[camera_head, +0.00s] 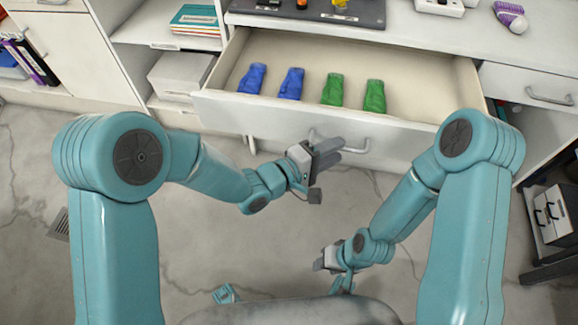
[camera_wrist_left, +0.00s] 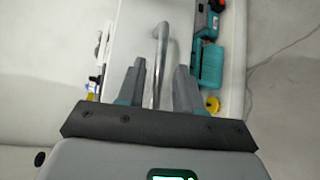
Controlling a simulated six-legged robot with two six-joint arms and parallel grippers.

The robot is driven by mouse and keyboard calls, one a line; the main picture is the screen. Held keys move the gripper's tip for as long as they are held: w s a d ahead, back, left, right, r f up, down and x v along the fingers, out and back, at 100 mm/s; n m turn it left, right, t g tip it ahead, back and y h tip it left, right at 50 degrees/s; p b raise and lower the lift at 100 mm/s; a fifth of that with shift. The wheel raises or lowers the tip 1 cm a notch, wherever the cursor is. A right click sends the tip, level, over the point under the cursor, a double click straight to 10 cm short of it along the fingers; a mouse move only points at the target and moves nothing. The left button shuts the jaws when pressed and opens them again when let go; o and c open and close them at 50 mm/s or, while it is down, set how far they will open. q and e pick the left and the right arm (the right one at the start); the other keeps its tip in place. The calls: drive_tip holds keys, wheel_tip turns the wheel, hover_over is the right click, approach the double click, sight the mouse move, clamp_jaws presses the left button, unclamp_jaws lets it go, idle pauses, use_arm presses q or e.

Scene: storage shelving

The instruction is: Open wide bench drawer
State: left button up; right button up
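The wide bench drawer (camera_head: 270,118) stands pulled out below the bench top, its inside exposed. Its grey bar handle (camera_head: 357,149) is on the front face, partly covered by my left gripper (camera_head: 332,152). In the left wrist view the handle (camera_wrist_left: 158,55) runs between the two fingers of my left gripper (camera_wrist_left: 160,75). A gap shows on each side of the bar, so the fingers look open around it. My right gripper (camera_head: 322,262) is low over the floor, away from the drawer; its fingers are too small to read.
Two blue items (camera_head: 291,83) and two green items (camera_head: 374,96) lie in the drawer. A dark mat (camera_head: 310,12) with tools lies on the bench. Shelves with a white box (camera_head: 180,75) stand left. A smaller drawer (camera_head: 530,88) is at right. The floor ahead is clear.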

use_arm(q)
drive_tip(key=p+v, duration=0.2)
drive_tip(key=v, duration=1.1)
drive_tip(key=shift+s+a, duration=0.2)
drive_tip(key=shift+a, duration=0.1)
drive_tip(key=s+a+f+n+y, duration=0.1)
drive_tip(key=a+f+n+y, duration=0.4)
drive_tip(key=f, duration=1)
drive_tip(key=s+a+f+m+g+y, duration=0.5)
drive_tip(key=s+a+f+m+g, duration=0.25)
drive_tip(key=s+f+m, duration=0.35)
wheel_tip(320, 180, up, 24)
drive_tip(key=p, duration=2.2)
drive_tip(key=shift+s+n, duration=0.35)
drive_tip(key=shift+n, duration=0.05)
